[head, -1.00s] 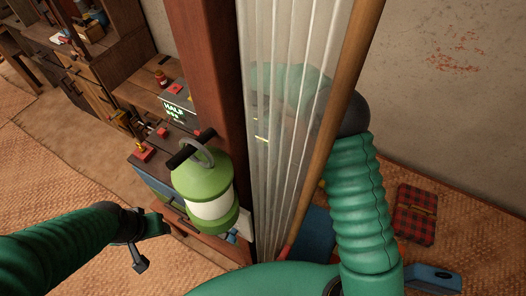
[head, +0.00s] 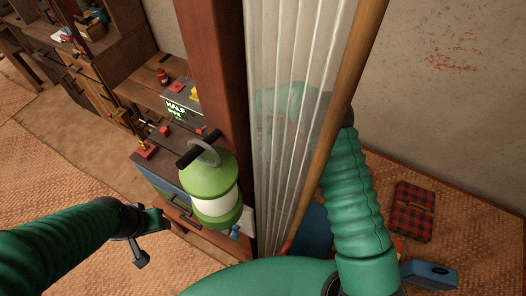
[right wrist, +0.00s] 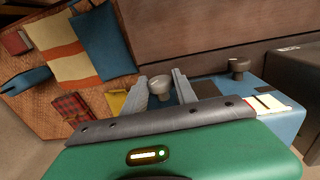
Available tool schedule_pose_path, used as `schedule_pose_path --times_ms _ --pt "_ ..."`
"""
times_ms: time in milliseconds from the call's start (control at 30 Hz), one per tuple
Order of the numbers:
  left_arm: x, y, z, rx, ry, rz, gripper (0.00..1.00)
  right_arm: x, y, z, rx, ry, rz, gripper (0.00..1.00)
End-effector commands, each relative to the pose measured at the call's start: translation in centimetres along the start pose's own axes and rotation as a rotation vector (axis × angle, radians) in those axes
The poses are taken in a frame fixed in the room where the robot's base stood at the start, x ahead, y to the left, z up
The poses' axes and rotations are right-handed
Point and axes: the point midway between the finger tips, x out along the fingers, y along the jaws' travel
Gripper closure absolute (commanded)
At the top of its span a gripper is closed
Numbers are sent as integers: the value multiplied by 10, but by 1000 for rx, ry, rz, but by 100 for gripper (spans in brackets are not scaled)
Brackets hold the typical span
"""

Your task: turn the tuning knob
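In the right wrist view, a grey round knob (right wrist: 160,85) stands on a blue unit (right wrist: 290,125). My right gripper (right wrist: 160,78) is open, its two grey fingers on either side of this knob. Whether either finger touches it is hard to tell. A second grey knob (right wrist: 238,66) stands farther right on the same unit, outside the fingers. Which of them is the tuning knob is not marked. In the head view, my right arm reaches behind a translucent ribbed sheet (head: 285,110), which hides its gripper. My left gripper (head: 150,238) is low at the left, empty, its fingers unclear.
A green-and-white lantern (head: 213,190) stands beside a dark wooden post (head: 215,65). Behind it are a box with a lit HALF display (head: 178,108) and wooden shelves (head: 125,70). A red plaid item (head: 414,211) lies on the mat at right.

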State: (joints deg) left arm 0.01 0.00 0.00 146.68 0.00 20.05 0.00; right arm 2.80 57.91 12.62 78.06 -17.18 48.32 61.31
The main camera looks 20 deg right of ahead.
Motion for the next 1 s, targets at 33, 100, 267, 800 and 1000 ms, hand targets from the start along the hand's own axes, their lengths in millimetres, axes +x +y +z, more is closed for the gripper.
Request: schedule_pose_path --times_ms 33,100,267,800,1000 --pt "0 0 0 0 0 0 48 0 -2 1 -1 -1 -3 84" --pt "0 0 0 0 0 0 48 0 -2 1 -1 -1 -4 93" --pt "0 0 0 0 0 0 48 -1 -2 1 -1 -1 -4 100" --pt "9 0 2 0 0 0 48 1 3 -1 5 0 -219 100" --pt "17 0 4 0 0 0 48 2 6 -1 7 1 -371 100"
